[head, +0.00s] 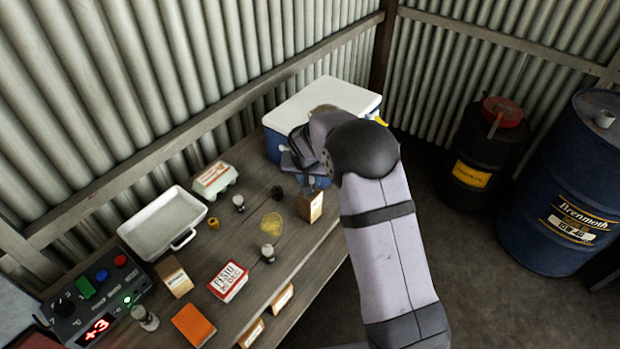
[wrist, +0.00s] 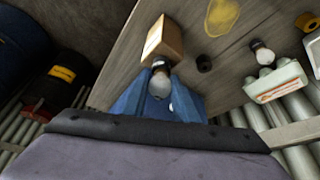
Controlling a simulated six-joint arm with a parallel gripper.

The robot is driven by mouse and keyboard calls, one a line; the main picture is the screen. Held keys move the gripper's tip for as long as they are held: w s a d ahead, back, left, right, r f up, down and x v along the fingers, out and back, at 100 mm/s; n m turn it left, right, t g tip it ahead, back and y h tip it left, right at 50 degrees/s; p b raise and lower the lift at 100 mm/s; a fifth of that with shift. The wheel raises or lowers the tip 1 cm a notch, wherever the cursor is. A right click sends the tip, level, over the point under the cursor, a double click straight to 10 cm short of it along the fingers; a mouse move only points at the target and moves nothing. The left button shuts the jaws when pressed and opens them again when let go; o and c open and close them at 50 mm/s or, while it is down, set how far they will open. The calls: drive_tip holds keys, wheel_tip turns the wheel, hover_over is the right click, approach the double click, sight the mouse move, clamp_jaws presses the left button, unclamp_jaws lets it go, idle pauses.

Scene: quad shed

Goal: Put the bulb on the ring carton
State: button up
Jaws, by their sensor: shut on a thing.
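My gripper (wrist: 159,98) is shut on a bulb (wrist: 159,84) with a grey glass end, held between its blue fingers. In the head view my gripper (head: 302,160) is in front of the cool box, above the bench's far end, and the held bulb cannot be made out. The ring carton seems to be the red and white box (head: 228,281) with large lettering, lying on the near part of the bench, well away from my gripper. Its print is only partly readable. It does not show in the wrist view.
A brown carton (head: 310,205) stands close below my gripper. A blue cool box (head: 340,98) with a white lid is behind. Other bulbs (head: 268,253), a white tray (head: 165,222), an orange box (head: 193,325) and a control box (head: 98,296) share the bench.

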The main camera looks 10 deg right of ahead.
drive_tip(key=shift+f, duration=0.2)
drive_tip(key=o, duration=1.1)
drive_tip(key=shift+r, duration=0.1)
drive_tip(key=shift+c, duration=0.2)
drive_tip(key=shift+r, duration=0.1)
drive_tip(key=shift+s+r, duration=0.1)
drive_tip(key=shift+r, duration=0.3)
drive_tip(key=b+v, duration=0.4)
drive_tip(key=v, duration=0.7)
drive_tip(key=shift+s, duration=0.15)
drive_tip(key=shift+a, duration=0.1)
